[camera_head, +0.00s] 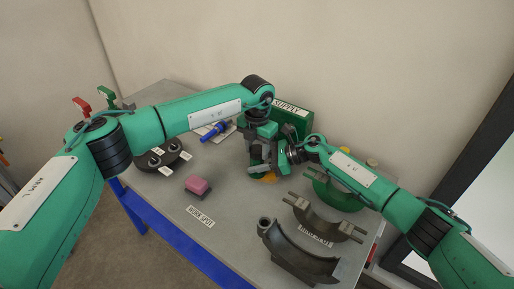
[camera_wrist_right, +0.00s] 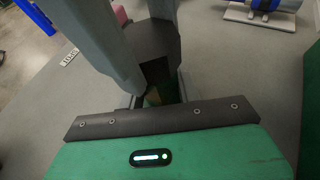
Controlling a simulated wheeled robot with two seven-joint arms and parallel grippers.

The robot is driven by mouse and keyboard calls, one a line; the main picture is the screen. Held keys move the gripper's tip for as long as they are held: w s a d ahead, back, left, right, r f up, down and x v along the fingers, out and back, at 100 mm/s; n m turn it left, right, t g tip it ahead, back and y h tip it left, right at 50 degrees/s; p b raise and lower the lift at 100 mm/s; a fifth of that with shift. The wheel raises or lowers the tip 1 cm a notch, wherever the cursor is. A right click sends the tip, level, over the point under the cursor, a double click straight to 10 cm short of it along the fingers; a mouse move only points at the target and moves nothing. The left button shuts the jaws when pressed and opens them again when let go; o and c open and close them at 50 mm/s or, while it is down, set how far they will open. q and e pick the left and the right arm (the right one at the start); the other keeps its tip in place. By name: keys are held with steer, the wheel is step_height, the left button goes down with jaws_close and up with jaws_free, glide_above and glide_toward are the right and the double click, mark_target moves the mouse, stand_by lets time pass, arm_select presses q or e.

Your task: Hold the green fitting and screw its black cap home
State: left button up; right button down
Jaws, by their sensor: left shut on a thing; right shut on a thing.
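My left gripper (camera_head: 255,166) reaches down from above, near the back middle of the table. It is shut on the black cap; in the right wrist view a dark block, apparently the cap (camera_wrist_right: 155,42), shows between long grey fingers. My right gripper (camera_head: 279,161) comes in low from the right, close against the left one, and is shut on the green fitting. Only a small greenish bit of the fitting (camera_wrist_right: 154,97) shows in the right wrist view; the grippers hide the rest. How the cap sits on the fitting is hidden.
A green supply box (camera_head: 293,119) stands right behind the grippers. A blue piece (camera_head: 215,130) lies on a white pad. A pink block (camera_head: 197,185) and a dark round holder (camera_head: 160,157) are to the left. Curved dark cradles (camera_head: 300,258) fill the front right.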

arm_select(q)
steer(key=m, duration=0.7)
steer(key=shift+m, duration=0.4)
steer(key=m, duration=0.7)
steer(key=o, duration=1.2)
step_height(320, 180, up, 12)
steer(key=shift+f, duration=0.1)
